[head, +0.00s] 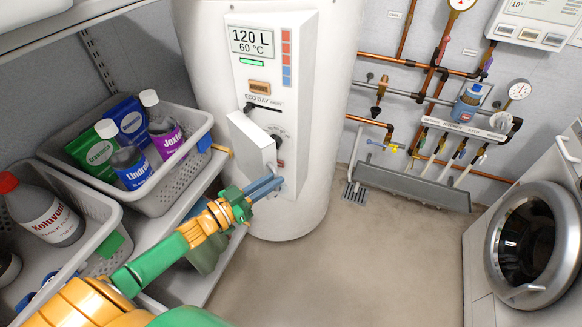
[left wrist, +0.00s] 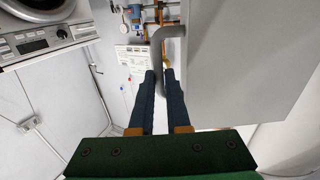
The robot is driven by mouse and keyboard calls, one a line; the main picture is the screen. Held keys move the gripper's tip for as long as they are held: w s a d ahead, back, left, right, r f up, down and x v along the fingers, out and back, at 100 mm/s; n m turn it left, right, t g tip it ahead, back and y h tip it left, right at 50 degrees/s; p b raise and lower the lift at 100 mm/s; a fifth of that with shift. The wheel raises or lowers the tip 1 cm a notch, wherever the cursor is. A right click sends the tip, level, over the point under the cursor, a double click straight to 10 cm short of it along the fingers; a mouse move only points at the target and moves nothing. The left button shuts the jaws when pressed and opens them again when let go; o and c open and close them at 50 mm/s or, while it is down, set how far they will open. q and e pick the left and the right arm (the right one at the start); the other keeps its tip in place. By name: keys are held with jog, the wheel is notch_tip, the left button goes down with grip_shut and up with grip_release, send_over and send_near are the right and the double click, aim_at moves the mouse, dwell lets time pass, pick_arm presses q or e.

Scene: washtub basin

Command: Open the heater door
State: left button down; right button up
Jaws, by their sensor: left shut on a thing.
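The white water heater (head: 295,205) stands at the back centre, with a display and a control panel on its front. Its small white heater door (head: 250,143) stands out from the panel at an angle, partly open, with a dial (head: 277,139) showing beside it. My left gripper (head: 278,181) is at the door's lower right edge. In the left wrist view, my left gripper (left wrist: 159,75) is shut on the grey door handle (left wrist: 168,33), and the door's face (left wrist: 250,60) fills the right side. My right gripper is not in view.
A shelf at left holds grey baskets (head: 160,202) with bottles and packets, close to my left arm. Copper pipes and valves (head: 400,100) line the back wall. A washing machine (head: 530,245) stands at right. The floor (head: 370,250) between is clear.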

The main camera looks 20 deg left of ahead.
pick_arm(q)
jog(key=s+a, duration=0.6)
jog(key=a, duration=0.2)
jog(key=shift+s+a+r, duration=0.15)
jog(key=shift+a+r, duration=0.25)
